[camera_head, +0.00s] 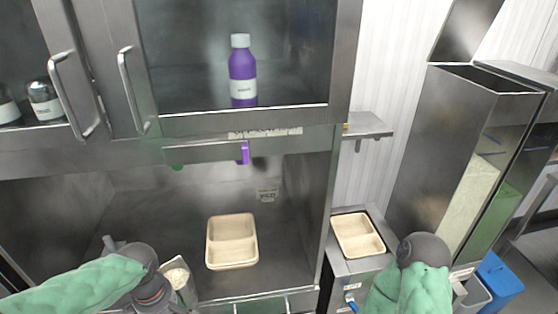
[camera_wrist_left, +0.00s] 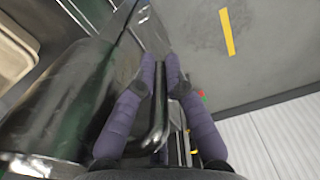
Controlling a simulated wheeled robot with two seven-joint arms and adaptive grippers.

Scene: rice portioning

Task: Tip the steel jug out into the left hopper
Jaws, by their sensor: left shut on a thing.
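The steel jug (camera_head: 187,287) is at the bottom of the head view, left of centre, with pale rice (camera_head: 177,277) at its mouth. In the left wrist view its shiny body (camera_wrist_left: 70,95) fills the left side, and its dark handle (camera_wrist_left: 158,125) runs between the fingers. My left gripper (camera_wrist_left: 160,68) is shut on that handle. The left hopper (camera_head: 440,135) is the tall steel bin at right with an open top; pale grain shows through its window. The jug is far left of and below that opening. My right arm stands before the hoppers; its fingers are hidden.
A two-compartment tray (camera_head: 232,242) lies in the steel bay, and another tray (camera_head: 358,236) sits on a stand to its right. A purple bottle (camera_head: 243,78) stands in the upper cabinet. A blue bin (camera_head: 500,277) is at lower right, and a wall shelf (camera_head: 366,126) juts out.

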